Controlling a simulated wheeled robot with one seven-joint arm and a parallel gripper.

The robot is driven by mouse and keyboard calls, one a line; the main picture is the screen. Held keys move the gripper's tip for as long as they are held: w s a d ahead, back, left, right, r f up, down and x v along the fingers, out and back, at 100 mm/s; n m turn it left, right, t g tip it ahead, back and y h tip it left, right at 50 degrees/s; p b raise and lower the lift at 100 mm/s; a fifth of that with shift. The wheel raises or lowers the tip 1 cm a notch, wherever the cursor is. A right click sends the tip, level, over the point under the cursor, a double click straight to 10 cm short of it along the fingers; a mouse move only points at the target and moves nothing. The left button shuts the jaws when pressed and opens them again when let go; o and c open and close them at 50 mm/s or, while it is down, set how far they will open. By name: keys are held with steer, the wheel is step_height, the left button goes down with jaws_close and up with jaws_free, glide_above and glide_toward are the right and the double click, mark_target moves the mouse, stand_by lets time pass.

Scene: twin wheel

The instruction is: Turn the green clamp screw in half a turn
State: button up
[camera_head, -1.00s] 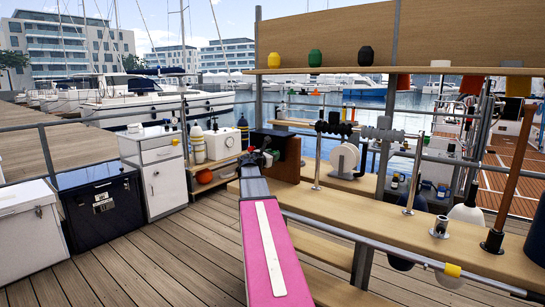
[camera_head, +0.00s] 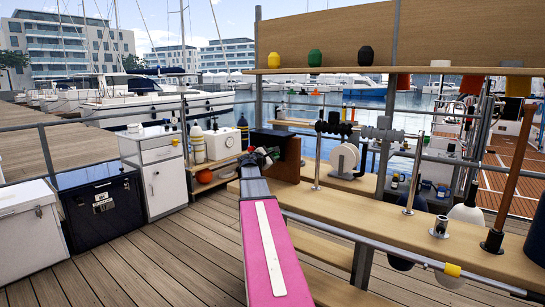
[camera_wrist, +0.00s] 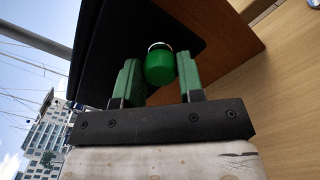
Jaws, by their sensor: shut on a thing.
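The green clamp screw (camera_wrist: 160,66) shows in the wrist view as a rounded green knob with a pale ring at its far end, in front of a dark plate (camera_wrist: 112,30). My gripper (camera_wrist: 158,82) has its two green-padded fingers on either side of the knob and is shut on it. In the head view my gripper (camera_head: 266,156) is at the far left end of the bench, against the dark plate (camera_head: 268,139) and a brown wooden block (camera_head: 286,162). The screw itself is hidden there behind my gripper.
The wooden bench (camera_head: 400,222) runs to the right, with a white reel (camera_head: 344,159) and metal posts on it. A shelf (camera_head: 400,70) with coloured floats is above. A white cabinet (camera_head: 160,182) and a dark chest (camera_head: 101,208) stand left. The deck between is clear.

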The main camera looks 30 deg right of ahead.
steer(key=m, duration=0.7)
steer(key=shift+f+m, duration=0.2)
steer(key=shift+m, duration=10.9)
steer(key=o, duration=0.9)
steer(key=v, duration=1.1)
